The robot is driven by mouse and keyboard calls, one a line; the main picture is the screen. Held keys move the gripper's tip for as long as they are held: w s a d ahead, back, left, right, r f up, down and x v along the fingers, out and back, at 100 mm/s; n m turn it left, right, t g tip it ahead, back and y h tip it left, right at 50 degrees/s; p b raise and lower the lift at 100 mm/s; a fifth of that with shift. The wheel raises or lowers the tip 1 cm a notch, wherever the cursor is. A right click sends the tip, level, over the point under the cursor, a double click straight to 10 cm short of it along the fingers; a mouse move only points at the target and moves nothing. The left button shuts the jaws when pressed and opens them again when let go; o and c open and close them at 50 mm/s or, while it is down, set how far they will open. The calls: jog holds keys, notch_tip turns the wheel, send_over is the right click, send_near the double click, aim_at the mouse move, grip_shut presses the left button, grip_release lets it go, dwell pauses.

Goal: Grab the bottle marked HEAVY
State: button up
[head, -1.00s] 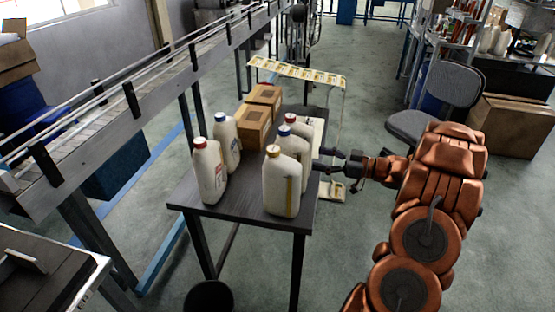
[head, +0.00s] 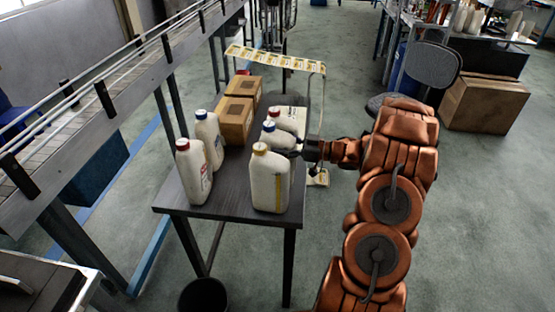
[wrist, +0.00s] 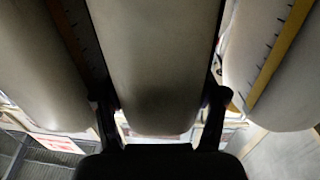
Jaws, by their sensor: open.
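My gripper (head: 297,152) is at the right edge of the table, partly hidden behind the yellow-capped white bottle (head: 269,182). In the wrist view my gripper (wrist: 160,105) is open, with one finger on each side of a pale bottle (wrist: 155,60). This looks like the blue-capped bottle (head: 277,140) in the right-hand row; contact is unclear. A bottle with a yellow stripe (wrist: 270,60) is to its right and another pale bottle (wrist: 35,70) to its left. No HEAVY marking is legible.
The dark table (head: 232,195) also carries a red-capped bottle (head: 194,172), a blue-capped bottle (head: 210,138) and cardboard boxes (head: 236,120) on the left. A conveyor (head: 80,110) runs along the left. A chair (head: 430,70) and large carton (head: 485,105) stand behind my arm.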

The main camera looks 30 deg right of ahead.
jog(key=shift+w+a, duration=0.35)
jog(key=shift+a, duration=0.05)
grip_shut()
dwell(0.4)
